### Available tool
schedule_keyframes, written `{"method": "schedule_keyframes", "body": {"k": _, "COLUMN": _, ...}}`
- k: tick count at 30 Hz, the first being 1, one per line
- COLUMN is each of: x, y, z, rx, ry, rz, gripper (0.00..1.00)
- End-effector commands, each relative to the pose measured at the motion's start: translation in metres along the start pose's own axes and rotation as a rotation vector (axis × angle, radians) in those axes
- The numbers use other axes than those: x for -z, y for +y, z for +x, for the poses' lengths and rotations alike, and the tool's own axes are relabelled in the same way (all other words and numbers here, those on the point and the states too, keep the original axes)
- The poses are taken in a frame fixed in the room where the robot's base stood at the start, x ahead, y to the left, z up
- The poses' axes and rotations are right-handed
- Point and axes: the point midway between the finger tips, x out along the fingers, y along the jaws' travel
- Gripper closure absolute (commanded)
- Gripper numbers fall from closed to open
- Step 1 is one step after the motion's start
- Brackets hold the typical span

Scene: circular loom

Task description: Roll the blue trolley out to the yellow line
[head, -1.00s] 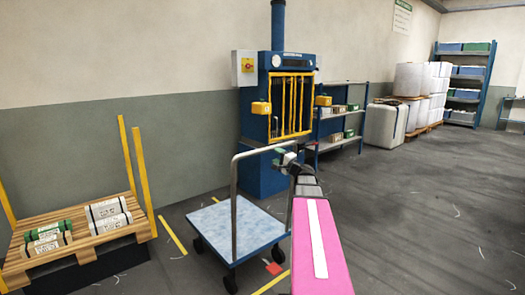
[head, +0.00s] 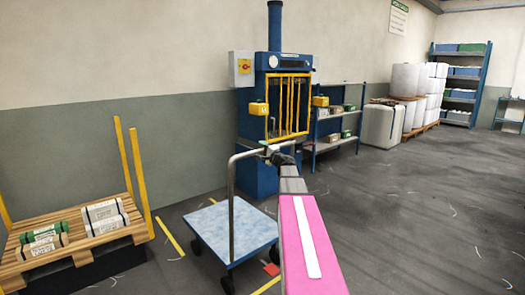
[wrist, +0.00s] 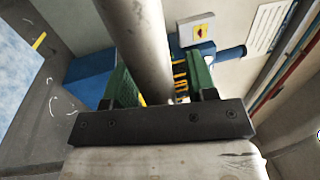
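The trolley (head: 232,228) has a pale blue deck, dark wheels and a grey tube handle (head: 231,200). It stands on the floor in the middle of the head view, in front of the blue press. My gripper (head: 270,150) is at the handle's top bar. In the wrist view the handle tube (wrist: 140,40) passes between the green fingers of my gripper (wrist: 160,88). A gap shows beside the tube, so the fingers look open around it. Yellow floor line pieces show left of the trolley (head: 170,236) and at its near right corner (head: 267,285).
A pallet (head: 85,252) with labelled packs and yellow posts stands at left. The blue press (head: 270,180) is behind the trolley, with a shelf (head: 335,143) to its right. Open floor extends right.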

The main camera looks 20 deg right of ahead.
Motion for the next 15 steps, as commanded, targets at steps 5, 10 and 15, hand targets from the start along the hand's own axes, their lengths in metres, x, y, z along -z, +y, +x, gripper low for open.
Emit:
{"method": "schedule_keyframes", "body": {"k": 5, "x": 0.0, "y": 0.0, "z": 0.0, "rx": 0.0, "ry": 0.0, "rz": 0.0, "gripper": 1.0}}
{"method": "schedule_keyframes", "body": {"k": 10, "x": 0.0, "y": 0.0, "z": 0.001, "rx": 0.0, "ry": 0.0, "rz": 0.0, "gripper": 1.0}}
{"method": "schedule_keyframes", "body": {"k": 15, "x": 0.001, "y": 0.004, "z": 0.02, "rx": -0.001, "ry": -0.001, "rz": 0.0, "gripper": 1.0}}
